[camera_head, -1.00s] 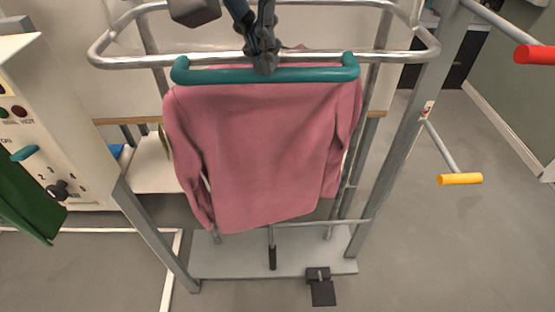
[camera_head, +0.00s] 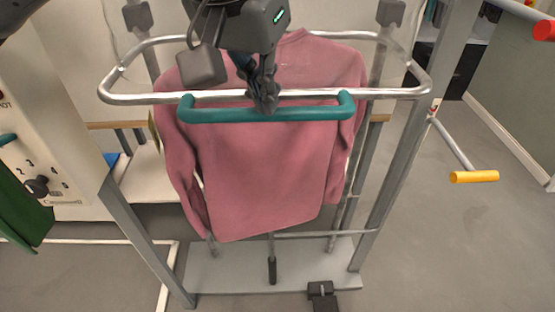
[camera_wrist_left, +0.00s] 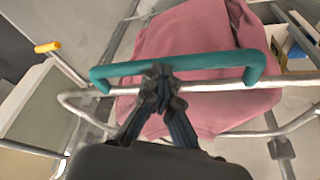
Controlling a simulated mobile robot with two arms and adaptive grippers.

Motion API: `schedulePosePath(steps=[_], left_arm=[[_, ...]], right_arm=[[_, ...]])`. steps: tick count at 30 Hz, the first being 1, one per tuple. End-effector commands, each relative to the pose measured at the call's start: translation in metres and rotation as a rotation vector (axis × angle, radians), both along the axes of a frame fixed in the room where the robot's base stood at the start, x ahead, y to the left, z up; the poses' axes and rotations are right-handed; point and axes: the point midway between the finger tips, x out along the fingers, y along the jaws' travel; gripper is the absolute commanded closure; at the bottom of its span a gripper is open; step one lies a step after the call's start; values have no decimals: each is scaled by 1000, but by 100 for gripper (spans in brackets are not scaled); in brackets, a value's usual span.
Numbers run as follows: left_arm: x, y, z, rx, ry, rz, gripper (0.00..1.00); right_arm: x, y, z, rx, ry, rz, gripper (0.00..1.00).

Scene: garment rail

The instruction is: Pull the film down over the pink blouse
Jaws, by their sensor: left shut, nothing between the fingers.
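The pink blouse (camera_head: 265,185) hangs upright inside the metal frame, its neckline now above the front bar. A metal ring (camera_head: 415,92) with a teal handle (camera_head: 310,113) on its front surrounds the blouse at upper chest height. The film is clear and hard to make out; faint sheen shows above the ring, and its lower edge cannot be told. My left gripper (camera_head: 265,103) is shut at the middle of the teal handle, its fingertips against it. The wrist view shows the closed fingers (camera_wrist_left: 158,80) overlapping the handle (camera_wrist_left: 215,66). My right gripper is out of view.
A control panel (camera_head: 50,165) with a green cloth (camera_head: 18,215) stands at the left. A pole with a yellow-ended bar (camera_head: 474,177) and a red-ended bar (camera_head: 545,30) are at the right. A foot pedal (camera_head: 322,290) is at the base.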

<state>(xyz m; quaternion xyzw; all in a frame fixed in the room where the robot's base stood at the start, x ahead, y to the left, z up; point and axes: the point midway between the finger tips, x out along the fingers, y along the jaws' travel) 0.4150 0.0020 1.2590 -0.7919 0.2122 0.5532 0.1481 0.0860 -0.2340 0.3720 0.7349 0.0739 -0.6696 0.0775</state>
Motion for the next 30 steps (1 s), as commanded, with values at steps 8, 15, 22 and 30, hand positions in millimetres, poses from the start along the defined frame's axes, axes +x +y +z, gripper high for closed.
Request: schedulePosePath(steps=[8, 15, 22, 30], left_arm=[[0, 0, -54, 2, 3, 0, 100], [0, 0, -92, 2, 2, 0, 100], [0, 0, -129, 2, 1, -1, 100], [0, 0, -160, 2, 1, 1, 100]], right_arm=[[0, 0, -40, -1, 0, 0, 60], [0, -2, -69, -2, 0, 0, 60], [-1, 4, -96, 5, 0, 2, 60], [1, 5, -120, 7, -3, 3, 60]])
